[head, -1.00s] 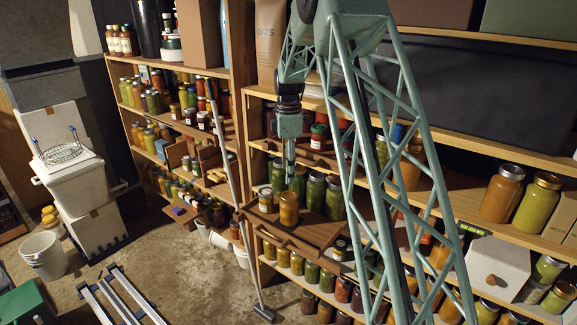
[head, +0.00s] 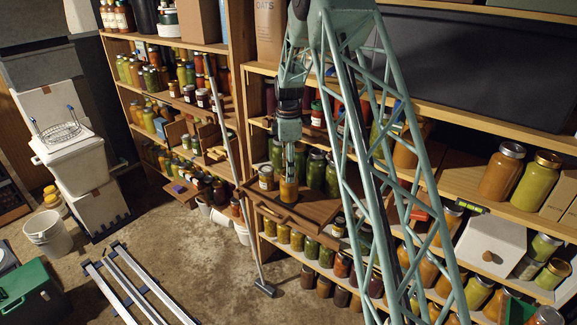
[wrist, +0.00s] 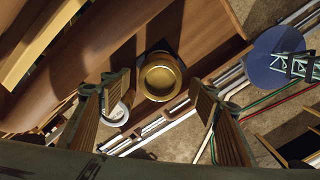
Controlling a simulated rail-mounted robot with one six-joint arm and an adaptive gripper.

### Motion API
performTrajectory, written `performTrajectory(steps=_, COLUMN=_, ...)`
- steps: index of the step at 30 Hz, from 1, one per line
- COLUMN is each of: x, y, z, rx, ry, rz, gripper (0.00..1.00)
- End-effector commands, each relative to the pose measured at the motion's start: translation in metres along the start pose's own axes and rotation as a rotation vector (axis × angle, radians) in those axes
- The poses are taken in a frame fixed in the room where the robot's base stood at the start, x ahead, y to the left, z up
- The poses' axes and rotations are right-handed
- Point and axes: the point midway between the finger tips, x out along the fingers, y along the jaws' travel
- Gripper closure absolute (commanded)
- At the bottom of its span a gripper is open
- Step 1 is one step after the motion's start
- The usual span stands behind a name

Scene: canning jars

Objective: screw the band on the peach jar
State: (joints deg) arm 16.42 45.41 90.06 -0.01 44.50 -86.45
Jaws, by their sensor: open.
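The peach jar (head: 288,192), with orange contents, stands upright on a wooden pull-out board at the middle shelf. From above in the wrist view, its round top shows a gold band (wrist: 160,76) around a gold lid. I cannot tell how tightly the band sits. My gripper (head: 288,176) points down over the jar, its fingertips at about the height of the jar's top. In the wrist view my gripper (wrist: 157,84) is open, one finger left and one right of the band, with gaps on both sides. The fingers partly hide the jar's top in the head view.
A small jar with a pale lid (head: 265,178) stands close left of the peach jar. Tall green jars (head: 315,172) stand close behind and to the right. The board (head: 315,210) has bare room at its front right. A long-handled tool (head: 264,287) leans by the shelves.

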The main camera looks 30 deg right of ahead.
Motion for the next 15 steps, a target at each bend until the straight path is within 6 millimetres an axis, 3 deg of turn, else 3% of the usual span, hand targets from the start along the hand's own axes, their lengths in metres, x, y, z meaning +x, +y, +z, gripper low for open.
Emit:
performTrajectory(steps=11, x=0.002, y=-0.0002, z=0.0, rx=0.0, ry=0.0, rz=0.0, gripper=0.45)
performTrajectory(steps=15, x=0.002, y=-0.0002, z=0.0, rx=0.0, ry=0.0, rz=0.0, gripper=0.58)
